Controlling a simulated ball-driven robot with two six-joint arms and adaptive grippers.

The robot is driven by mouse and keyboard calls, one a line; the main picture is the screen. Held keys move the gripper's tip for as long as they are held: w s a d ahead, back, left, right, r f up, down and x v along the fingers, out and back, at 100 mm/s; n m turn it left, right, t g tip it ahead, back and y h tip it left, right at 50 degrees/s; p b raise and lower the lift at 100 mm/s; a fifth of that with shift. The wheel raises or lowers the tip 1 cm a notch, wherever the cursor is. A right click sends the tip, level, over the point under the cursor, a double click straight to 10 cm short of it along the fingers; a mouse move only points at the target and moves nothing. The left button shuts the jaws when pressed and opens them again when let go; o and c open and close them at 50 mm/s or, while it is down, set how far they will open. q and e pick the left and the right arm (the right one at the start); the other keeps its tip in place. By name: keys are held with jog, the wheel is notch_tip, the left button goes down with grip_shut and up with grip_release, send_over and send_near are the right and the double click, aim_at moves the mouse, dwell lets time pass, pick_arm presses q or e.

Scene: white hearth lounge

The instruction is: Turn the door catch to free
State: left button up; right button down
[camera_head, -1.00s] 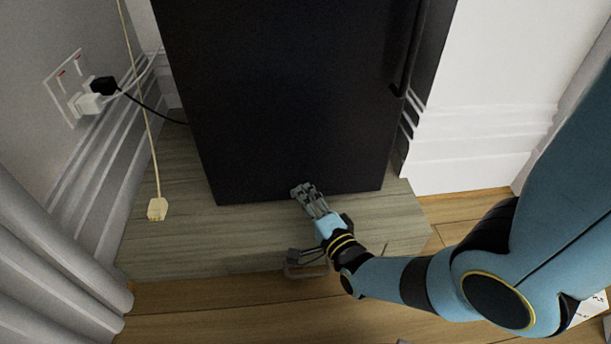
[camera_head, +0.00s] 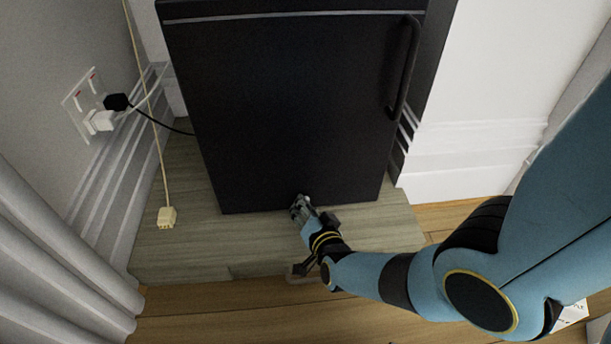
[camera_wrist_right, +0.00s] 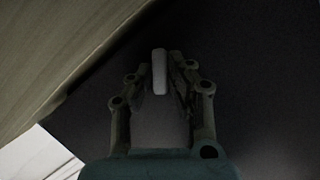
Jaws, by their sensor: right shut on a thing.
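The black fridge-like cabinet (camera_head: 290,110) stands on a low wooden plinth, its door facing me. My right gripper (camera_head: 300,205) is at the bottom edge of the door, near its middle. In the right wrist view a small pale upright tab, the door catch (camera_wrist_right: 159,72), stands between the fingertips of my right gripper (camera_wrist_right: 163,85). The fingers are shut on it, against the dark door face. In the head view the gripper mostly hides the catch. The catch looks nearly in line with the fingers. My left gripper is not in view.
A vertical handle (camera_head: 405,70) is at the door's right side. Curtains (camera_head: 50,260) fill the lower left.

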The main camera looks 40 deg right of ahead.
jog(key=shift+w+a+r+n, duration=0.1)
jog(key=shift+r+n, duration=0.05)
jog(key=shift+n, duration=0.15)
jog(key=shift+n+g+h+p, duration=0.3)
jog(key=shift+p, duration=0.05)
jog(key=shift+n+g+h+p, duration=0.3)
jog(key=shift+n+g+h, duration=0.15)
jog(key=shift+n, duration=0.45)
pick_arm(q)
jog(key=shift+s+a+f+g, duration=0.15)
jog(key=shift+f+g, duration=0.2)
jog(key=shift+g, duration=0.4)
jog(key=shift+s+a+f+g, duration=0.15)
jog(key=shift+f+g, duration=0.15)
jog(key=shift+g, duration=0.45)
pick_arm(e)
jog(key=shift+a+n+g+h, duration=0.1)
jog(key=shift+n+g+h, duration=0.35)
jog(key=shift+n, duration=0.45)
